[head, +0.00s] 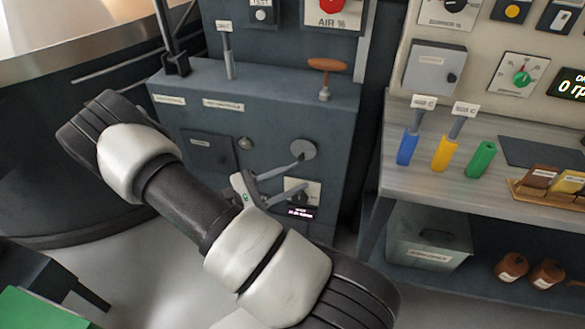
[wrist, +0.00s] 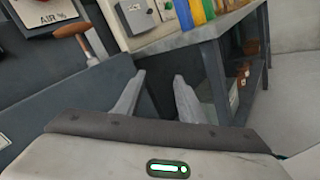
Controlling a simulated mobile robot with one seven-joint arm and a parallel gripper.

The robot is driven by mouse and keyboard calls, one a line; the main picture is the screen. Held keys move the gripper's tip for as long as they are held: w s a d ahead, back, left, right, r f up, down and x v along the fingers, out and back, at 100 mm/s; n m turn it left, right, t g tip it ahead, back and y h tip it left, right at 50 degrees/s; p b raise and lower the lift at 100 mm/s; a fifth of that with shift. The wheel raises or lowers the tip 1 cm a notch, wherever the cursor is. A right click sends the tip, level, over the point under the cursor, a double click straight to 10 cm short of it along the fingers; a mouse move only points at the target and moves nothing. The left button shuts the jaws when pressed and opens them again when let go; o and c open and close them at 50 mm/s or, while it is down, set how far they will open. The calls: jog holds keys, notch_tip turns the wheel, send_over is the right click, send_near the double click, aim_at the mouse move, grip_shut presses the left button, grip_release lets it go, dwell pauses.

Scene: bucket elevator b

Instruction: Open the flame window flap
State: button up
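A round grey disc (head: 303,149) is on the front of the dark grey cabinet (head: 275,115). A dark rectangular door (head: 208,153) with a small label is further left on the same front, with a round knob (head: 245,143) beside it. I cannot tell which of these is the flame window flap. My gripper (head: 303,172) is in front of the cabinet; its fingers overlap the lower edge of the disc in the head view, and contact cannot be told. In the wrist view, the fingers (wrist: 158,92) are apart with nothing between them. The disc is not visible there.
An orange-brown T-handle (head: 327,65) and a lever (head: 228,55) stand on the cabinet top. A small display (head: 301,212) is below the disc. Right is a bench (head: 400,160) with coloured handles and a grey bin (head: 430,236) beneath. A dark gap separates cabinet and bench.

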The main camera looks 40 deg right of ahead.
aim_at(301, 159)
jog(key=w+f+n+t+y+b, duration=0.1)
jog(key=w+f+n+t+b, duration=0.15)
jog(key=f+n+t, duration=0.65)
jog(key=w+f+n+t+b, duration=0.1)
jog(key=f+n+t+b, duration=0.2)
jog(key=f+n+t, duration=0.7)
jog(key=w+d+r+m, duration=0.1)
jog(key=w+d, duration=0.2)
jog(key=d, duration=0.1)
jog(key=w+d+r+m+g+b, duration=0.1)
jog(key=w+d+r, duration=0.1)
jog(key=w+d, duration=0.2)
jog(key=w+d+r+m+g+b, duration=0.1)
jog(key=w+d+r, duration=0.1)
jog(key=w+d, duration=0.1)
jog(key=shift+w+d, duration=0.2)
jog(key=shift+d, duration=0.65)
grip_shut()
